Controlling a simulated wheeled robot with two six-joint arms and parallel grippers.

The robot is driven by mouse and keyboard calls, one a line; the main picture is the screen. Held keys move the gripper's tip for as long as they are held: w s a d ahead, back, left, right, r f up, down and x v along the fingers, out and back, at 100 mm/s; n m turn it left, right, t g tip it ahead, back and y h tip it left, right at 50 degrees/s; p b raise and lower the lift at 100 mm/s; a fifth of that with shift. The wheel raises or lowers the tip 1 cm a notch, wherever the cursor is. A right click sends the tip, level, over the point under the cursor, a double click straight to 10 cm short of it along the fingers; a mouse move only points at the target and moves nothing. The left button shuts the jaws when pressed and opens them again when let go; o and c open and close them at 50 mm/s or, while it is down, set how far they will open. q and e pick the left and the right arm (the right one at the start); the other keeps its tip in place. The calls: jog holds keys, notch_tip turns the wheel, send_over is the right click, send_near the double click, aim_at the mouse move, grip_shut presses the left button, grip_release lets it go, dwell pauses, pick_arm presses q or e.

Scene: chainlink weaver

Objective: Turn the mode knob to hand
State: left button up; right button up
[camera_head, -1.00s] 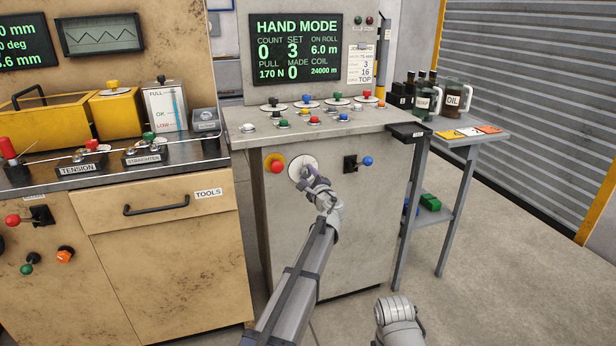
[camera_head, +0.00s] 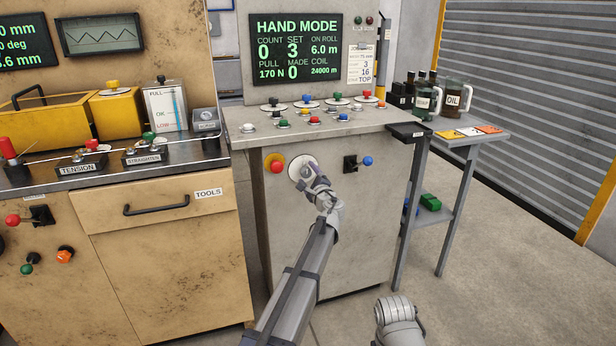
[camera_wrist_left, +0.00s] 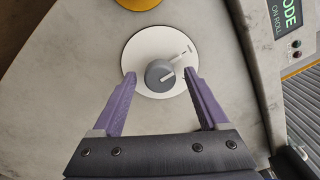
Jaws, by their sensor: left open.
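The mode knob (camera_wrist_left: 158,76) is a small grey round knob with a white pointer line toward the upper right in the left wrist view. It sits on a round white plate (camera_wrist_left: 140,52), which also shows on the grey cabinet front in the head view (camera_head: 295,164). A small label on the plate is too small to read. My left gripper (camera_wrist_left: 160,80) is open, its purple fingers on either side of the knob with gaps visible; it also shows at the plate in the head view (camera_head: 309,170). The display (camera_head: 296,48) reads HAND MODE. My right gripper is out of view.
A red button (camera_head: 276,166) on a yellow disc is just left of the plate. A blue-tipped lever (camera_head: 367,161) is to the right. Several coloured buttons stand on the cabinet top (camera_head: 240,120) above. A side table (camera_head: 500,137) stands at right.

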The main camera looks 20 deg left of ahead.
pick_arm(q)
jog(key=v, duration=0.7)
jog(key=shift+s+d, duration=0.25)
jog(key=shift+s, duration=0.1)
jog(key=s+d+f+n+g+h, duration=0.1)
jog(key=s+d+f+n+g, duration=0.1)
jog(key=s+f+n+g, duration=0.45)
jog(key=s+d+f+n+g+h, duration=0.25)
jog(key=s+f, duration=0.55)
jog(key=s, duration=0.5)
jog(key=s+d+f+n+g+h, duration=0.25)
jog(key=s+d+f, duration=0.2)
jog(key=s, duration=0.65)
jog(key=s+d+f+n+g+h, duration=0.2)
jog(key=s+d+f+g, duration=0.3)
jog(key=s, duration=0.6)
notch_tip(320, 180, up, 31)
jog(key=d+t+p, duration=0.1)
jog(key=p, duration=2.8)
jog(key=shift+d+h, duration=0.35)
jog(key=shift+h, duration=0.05)
